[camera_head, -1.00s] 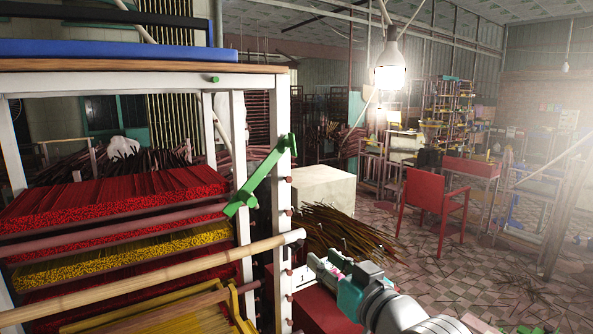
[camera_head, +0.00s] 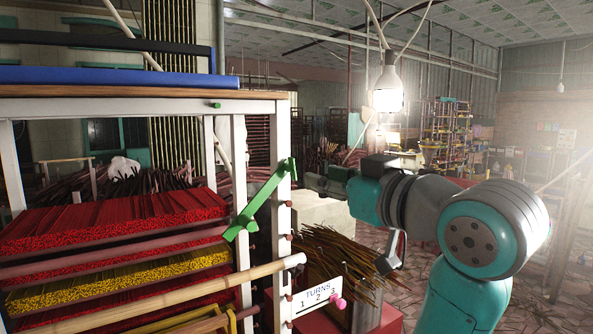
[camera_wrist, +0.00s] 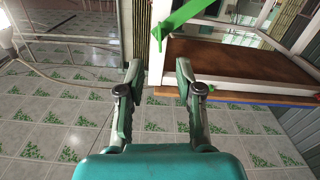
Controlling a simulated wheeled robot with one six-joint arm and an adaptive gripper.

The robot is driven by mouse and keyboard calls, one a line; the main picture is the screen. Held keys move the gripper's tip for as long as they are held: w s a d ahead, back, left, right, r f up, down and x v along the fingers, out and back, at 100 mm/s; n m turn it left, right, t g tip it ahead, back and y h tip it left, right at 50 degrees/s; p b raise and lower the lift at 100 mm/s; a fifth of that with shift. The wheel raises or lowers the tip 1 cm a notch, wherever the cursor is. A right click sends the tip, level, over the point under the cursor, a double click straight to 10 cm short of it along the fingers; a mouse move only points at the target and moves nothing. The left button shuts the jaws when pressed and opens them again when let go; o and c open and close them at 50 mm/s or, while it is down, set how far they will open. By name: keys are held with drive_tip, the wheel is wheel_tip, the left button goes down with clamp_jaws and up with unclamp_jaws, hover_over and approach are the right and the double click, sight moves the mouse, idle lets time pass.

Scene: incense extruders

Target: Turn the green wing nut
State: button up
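The green wing nut (camera_head: 262,202) is a long flat bar with bent ends on the white post of the rack. It slants from lower left to upper right. In the wrist view, part of it (camera_wrist: 184,20) shows at the top, beyond the fingertips. My gripper (camera_head: 308,181) is just right of the wing nut's upper end in the head view, and no contact can be made out. In the wrist view, my gripper (camera_wrist: 157,70) has its two fingers spread with nothing between them.
The white rack post (camera_head: 283,240) stands beside the wing nut. A wooden rod (camera_head: 190,288) sticks out below it. A bulb (camera_head: 387,95) hangs above.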

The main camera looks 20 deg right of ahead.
sight(295, 169)
drive_tip(key=x, duration=0.9)
drive_tip(key=shift+w+f, duration=0.1)
clamp_jaws()
